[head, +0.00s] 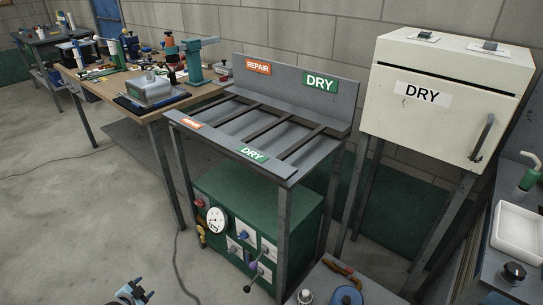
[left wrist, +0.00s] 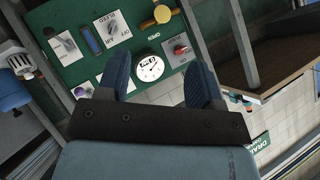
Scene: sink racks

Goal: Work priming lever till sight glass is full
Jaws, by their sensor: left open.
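A green panel unit (head: 272,207) stands under the grey rack in the head view. It carries a white dial gauge (head: 216,220), small white plates with knobs, and a thin lever (head: 255,275) with a dark ball end; I cannot confirm this is the priming lever. In the left wrist view the gauge (left wrist: 149,68) shows between my fingers. A narrow blue window (left wrist: 92,40) may be the sight glass; its fill level is unclear. My left gripper (left wrist: 160,86) is open and empty, facing the panel; it shows at the head view's bottom edge (head: 131,292). My right gripper is not in view.
The rack (head: 206,118) with REPAIR and DRY labels stands above the unit on grey legs. A white DRY cabinet (head: 440,122) is at right, a cluttered workbench (head: 95,78) at left. A cable (head: 178,265) lies on the floor. Floor at left is clear.

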